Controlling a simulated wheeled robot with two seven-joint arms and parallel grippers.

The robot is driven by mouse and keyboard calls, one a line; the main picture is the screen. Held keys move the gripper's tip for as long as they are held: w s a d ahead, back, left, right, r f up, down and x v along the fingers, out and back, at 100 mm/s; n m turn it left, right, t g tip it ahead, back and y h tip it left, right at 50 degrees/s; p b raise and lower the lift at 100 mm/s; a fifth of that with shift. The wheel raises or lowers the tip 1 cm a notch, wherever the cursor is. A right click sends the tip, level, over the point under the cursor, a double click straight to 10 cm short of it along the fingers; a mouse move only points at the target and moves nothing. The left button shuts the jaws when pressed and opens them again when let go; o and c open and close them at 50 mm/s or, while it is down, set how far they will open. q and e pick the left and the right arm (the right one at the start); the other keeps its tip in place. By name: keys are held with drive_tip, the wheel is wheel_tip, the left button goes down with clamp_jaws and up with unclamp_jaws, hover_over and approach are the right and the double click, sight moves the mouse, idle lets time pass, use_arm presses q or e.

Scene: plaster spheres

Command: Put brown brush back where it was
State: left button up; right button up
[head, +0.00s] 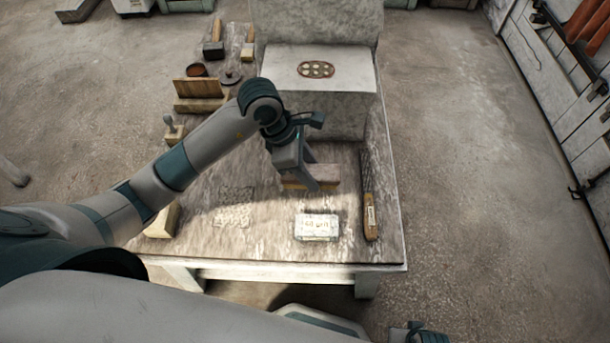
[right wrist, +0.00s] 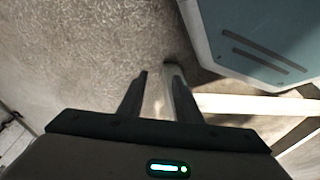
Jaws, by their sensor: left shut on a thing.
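The brown brush (head: 326,173) is a block-like thing with a tan and dark reddish side, at the middle of the worktable (head: 270,247), in front of the pale stone block. My left gripper (head: 301,183) reaches over it from the upper left and is shut on it, with fingers pointing down. The fingers hide part of the brush. I cannot tell whether it touches the tabletop. My right gripper (right wrist: 155,75) shows in the right wrist view with its fingers apart and nothing between them, away from the tabletop.
A rasp (head: 369,200) with a wooden handle lies at the table's right side. A white labelled box (head: 317,227) lies near the front edge. A pale block (head: 163,220) is at the front left. A stone block (head: 285,67) bears an oval dish (head: 316,69). Several tools stand at the back left.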

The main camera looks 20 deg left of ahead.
use_arm(q)
drive_tip(key=shift+w+a+f, duration=0.55)
drive_tip(key=shift+a+f, duration=0.05)
drive_tip(key=shift+a, duration=0.2)
use_arm(e)
drive_tip(key=shift+w+f, duration=0.25)
use_arm(q)
drive_tip(key=shift+f, duration=0.1)
use_arm(e)
drive_tip(key=shift+w+r, duration=0.1)
drive_tip(key=shift+w, duration=0.05)
use_arm(q)
wheel_tip(320, 180, down, 3)
drive_tip(key=shift+r, duration=0.2)
drive_tip(key=shift+f, duration=0.6)
use_arm(e)
drive_tip(key=shift+s+d+f, duration=0.1)
drive_tip(key=shift+s+f, duration=0.5)
drive_tip(key=shift+w+r, duration=0.1)
